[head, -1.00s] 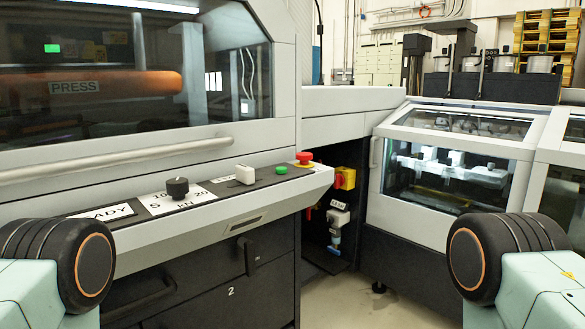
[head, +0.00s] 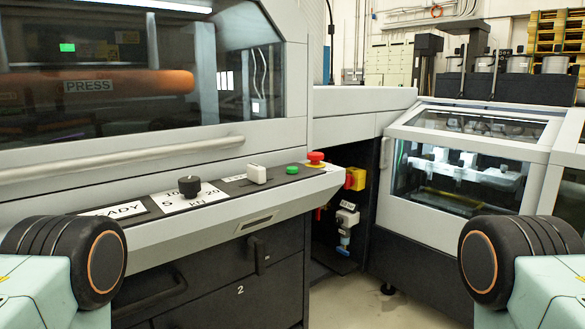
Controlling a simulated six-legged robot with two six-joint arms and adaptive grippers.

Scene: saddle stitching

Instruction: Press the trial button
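The press's control panel (head: 215,222) runs along the front ledge at the middle left. On it, from left to right, are a black knob (head: 189,187), a white switch-like block (head: 256,173), a small green button (head: 292,169) and a red mushroom button (head: 316,158). I cannot read a trial label on any of them; a small label (head: 234,178) beside the white block is too small to read. Only arm parts of mine show at the lower left and lower right. Both grippers are out of view, and nothing of mine touches the panel.
The press's window (head: 130,75) and long handle bar (head: 120,160) are above the panel. Dark drawers (head: 235,285) are below. A yellow and red switch (head: 355,179) sits in the recess. A glass-fronted machine (head: 465,180) stands right. Floor (head: 345,305) shows between.

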